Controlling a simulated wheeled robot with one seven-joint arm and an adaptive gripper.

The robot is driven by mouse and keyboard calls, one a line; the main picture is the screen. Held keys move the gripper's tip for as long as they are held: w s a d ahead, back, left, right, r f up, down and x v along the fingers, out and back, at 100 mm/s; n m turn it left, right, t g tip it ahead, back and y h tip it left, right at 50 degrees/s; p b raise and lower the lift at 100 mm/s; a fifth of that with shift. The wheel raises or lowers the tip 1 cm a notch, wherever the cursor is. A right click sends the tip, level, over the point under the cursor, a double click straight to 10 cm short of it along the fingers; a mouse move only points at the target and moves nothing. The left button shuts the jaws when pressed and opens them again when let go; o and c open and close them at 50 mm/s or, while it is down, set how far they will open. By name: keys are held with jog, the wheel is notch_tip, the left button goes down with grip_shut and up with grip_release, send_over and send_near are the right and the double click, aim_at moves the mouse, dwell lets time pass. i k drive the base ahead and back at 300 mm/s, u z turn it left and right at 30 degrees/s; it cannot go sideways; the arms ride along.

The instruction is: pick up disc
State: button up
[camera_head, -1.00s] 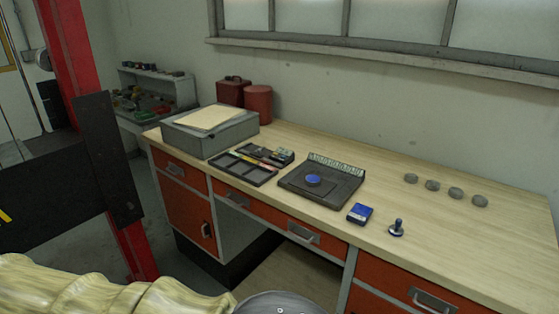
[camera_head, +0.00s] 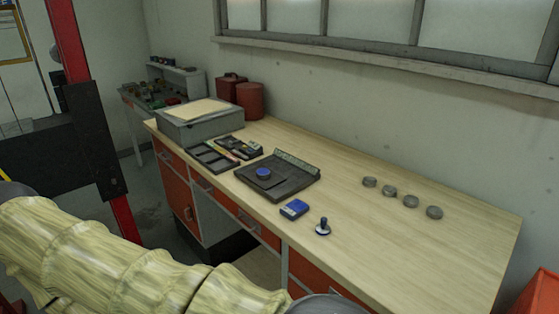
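A round blue-topped disc (camera_head: 263,173) lies on a flat black tray-like stand (camera_head: 300,182) on the wooden workbench. Several small grey discs, one of them the nearest grey disc (camera_head: 434,213), lie in a slanting row on the right part of the bench. The frames do not show which disc the task means. My gripper is not in view. A pale, ribbed, sleeve-like part of my arm fills the lower left, short of the bench.
A blue box (camera_head: 294,208) and a small upright knobbed tool (camera_head: 323,227) stand near the bench's front edge. A compartment tray (camera_head: 212,157), a grey case (camera_head: 200,125) and red canisters (camera_head: 250,100) are farther back. The right bench top is mostly clear.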

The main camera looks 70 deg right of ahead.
aim_at(261, 174)
jog(key=z, duration=1.5)
